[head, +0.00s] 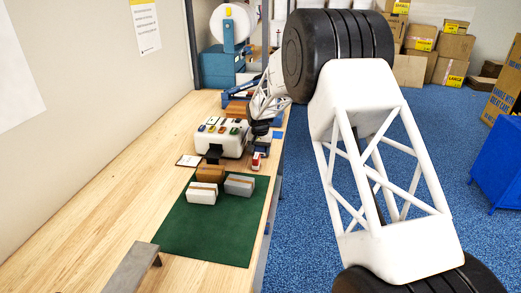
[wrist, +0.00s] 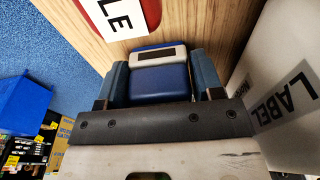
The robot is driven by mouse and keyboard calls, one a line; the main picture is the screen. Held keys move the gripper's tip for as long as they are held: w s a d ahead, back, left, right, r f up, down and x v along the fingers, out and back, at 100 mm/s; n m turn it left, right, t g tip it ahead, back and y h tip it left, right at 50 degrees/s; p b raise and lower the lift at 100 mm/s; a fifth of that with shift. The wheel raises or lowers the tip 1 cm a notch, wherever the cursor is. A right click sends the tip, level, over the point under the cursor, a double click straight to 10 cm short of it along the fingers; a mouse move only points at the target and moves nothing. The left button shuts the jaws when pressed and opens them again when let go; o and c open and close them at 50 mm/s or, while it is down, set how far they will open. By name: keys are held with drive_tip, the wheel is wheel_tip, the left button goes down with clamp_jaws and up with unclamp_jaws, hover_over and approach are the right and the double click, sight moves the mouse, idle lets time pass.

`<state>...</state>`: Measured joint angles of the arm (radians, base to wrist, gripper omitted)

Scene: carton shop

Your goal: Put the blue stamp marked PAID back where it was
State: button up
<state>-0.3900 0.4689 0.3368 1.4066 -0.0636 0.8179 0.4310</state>
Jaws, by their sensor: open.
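In the wrist view a blue stamp (wrist: 158,82) with a pale, dark-windowed end sits on the wooden bench, between the two fingers of my gripper (wrist: 160,85). The fingers are open, one on each side of it; I cannot tell whether either touches it. No PAID marking is readable. In the head view my gripper (head: 261,127) is over the bench's right edge, right of the white label machine, and the blue stamp cannot be made out there.
The white label machine (wrist: 287,100) stands close on the right in the wrist view. A red stamp (wrist: 78,12) with a white label is just beyond; it also shows in the head view (head: 257,160). The green mat (head: 214,232) holds several small cartons. The bench edge is close.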

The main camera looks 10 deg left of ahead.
drive_tip(key=o, duration=0.3)
drive_tip(key=shift+r, duration=0.15)
drive_tip(key=shift+s+r, duration=0.25)
drive_tip(key=shift+r, duration=1.75)
drive_tip(key=shift+s+r, duration=0.2)
drive_tip(key=shift+r, duration=1.75)
drive_tip(key=shift+s+r, duration=0.25)
drive_tip(key=shift+r, duration=1.75)
